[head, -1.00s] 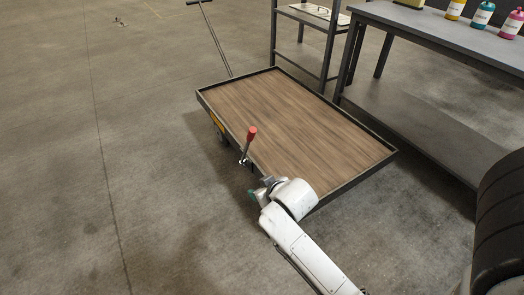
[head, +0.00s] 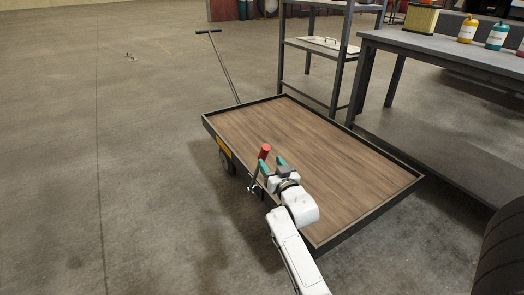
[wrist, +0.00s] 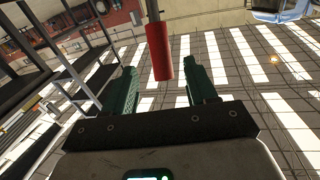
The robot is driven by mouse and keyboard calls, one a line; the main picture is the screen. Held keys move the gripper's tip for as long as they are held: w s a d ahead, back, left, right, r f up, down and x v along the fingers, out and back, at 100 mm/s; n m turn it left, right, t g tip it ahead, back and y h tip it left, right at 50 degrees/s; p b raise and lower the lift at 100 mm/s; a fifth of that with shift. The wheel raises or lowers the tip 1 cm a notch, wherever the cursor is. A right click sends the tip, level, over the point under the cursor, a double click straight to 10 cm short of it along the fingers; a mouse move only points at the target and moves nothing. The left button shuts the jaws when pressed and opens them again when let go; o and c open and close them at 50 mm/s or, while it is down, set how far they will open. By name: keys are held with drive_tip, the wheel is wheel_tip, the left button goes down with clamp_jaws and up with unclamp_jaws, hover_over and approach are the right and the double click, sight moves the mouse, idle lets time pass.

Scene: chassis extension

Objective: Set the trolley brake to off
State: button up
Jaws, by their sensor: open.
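The trolley (head: 310,160) has a wooden deck with a dark rim and stands in the middle of the head view. Its brake lever has a red grip (head: 264,152) and rises upright, leaning slightly, at the deck's near left edge. In the wrist view the red grip (wrist: 159,52) hangs in the gap between the green fingers (wrist: 158,88), nearer the camera's middle. I cannot tell whether it is fully between them in depth. The fingers do not visibly touch it.
A grey shelf rack (head: 315,48) and a workbench (head: 430,48) with bottles stand behind and right. A black tire (head: 503,250) is at the lower right.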

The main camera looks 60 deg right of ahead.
sight(262, 150)
drive_tip(key=b+x, duration=0.3)
drive_tip(key=x, duration=0.6)
drive_tip(key=shift+a, duration=0.1)
clamp_jaws()
idle(0.4)
